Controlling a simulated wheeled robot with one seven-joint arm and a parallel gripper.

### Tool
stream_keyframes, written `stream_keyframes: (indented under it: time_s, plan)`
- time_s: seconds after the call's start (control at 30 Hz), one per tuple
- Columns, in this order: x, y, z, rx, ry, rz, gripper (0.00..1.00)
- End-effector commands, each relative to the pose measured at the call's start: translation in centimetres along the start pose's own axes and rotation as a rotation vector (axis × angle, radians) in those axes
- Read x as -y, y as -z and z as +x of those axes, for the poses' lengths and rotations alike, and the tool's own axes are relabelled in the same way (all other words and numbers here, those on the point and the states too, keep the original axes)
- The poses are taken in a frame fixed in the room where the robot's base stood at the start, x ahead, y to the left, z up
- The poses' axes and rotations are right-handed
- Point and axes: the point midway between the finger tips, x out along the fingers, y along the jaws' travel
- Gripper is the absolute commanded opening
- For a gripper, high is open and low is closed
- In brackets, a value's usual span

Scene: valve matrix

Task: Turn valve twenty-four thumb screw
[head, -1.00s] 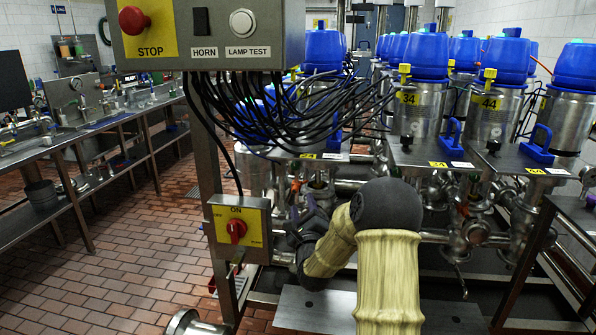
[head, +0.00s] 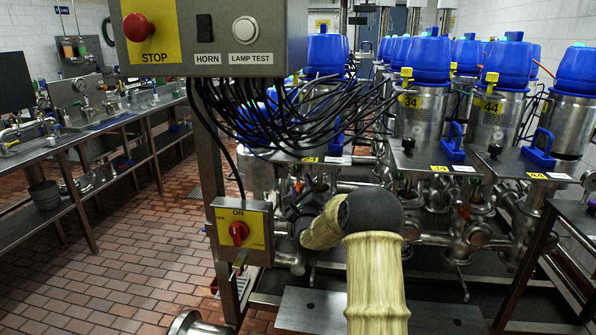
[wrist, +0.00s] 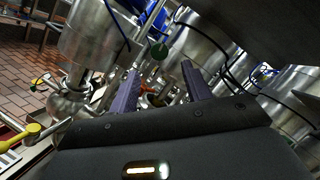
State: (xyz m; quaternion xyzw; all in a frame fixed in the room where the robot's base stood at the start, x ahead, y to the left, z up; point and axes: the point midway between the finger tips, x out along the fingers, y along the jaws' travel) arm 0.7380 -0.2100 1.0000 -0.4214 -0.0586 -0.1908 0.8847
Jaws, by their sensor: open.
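Steel valves with blue caps stand in rows; the labels 34 (head: 410,102) and 44 (head: 491,106) are readable in the head view. Left of them, a valve body (head: 259,178) stands partly behind black cables; I cannot read its number. No thumb screw on it is clear in the head view.
A control box (head: 215,38) and hanging black cables (head: 290,120) are above the gripper area. A switch box with a red knob (head: 239,233) is on the post to its left. Pipes crowd the space ahead. The tiled floor (head: 120,250) at left is clear.

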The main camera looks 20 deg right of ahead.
Motion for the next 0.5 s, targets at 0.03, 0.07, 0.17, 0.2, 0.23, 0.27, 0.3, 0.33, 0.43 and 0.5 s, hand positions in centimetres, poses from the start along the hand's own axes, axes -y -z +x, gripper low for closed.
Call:
stream_keyframes:
  time_s: [0.03, 0.07, 0.17, 0.2, 0.23, 0.27, 0.3, 0.33, 0.43, 0.5]
  plan:
    - [-0.1, -0.1, 0.8, 0.001, 0.000, 0.001, 0.48]
    - [-0.1, -0.1, 1.2, 0.002, 0.000, 0.001, 0.48]
    - [0.0, -0.1, 2.5, 0.001, 0.000, 0.000, 0.48]
    - [-0.1, -0.1, 3.0, 0.001, 0.000, 0.000, 0.48]
    - [-0.1, -0.1, 3.4, 0.001, 0.001, 0.000, 0.48]
    - [-0.1, -0.1, 3.7, 0.001, 0.000, 0.000, 0.48]
    - [-0.1, -0.1, 4.2, 0.002, 0.000, 0.000, 0.48]
    - [-0.1, -0.1, 4.6, 0.002, 0.000, 0.000, 0.48]
    - [-0.1, -0.1, 5.8, 0.001, 0.000, -0.001, 0.48]
    - [-0.1, 0.0, 6.5, 0.001, 0.000, -0.001, 0.48]
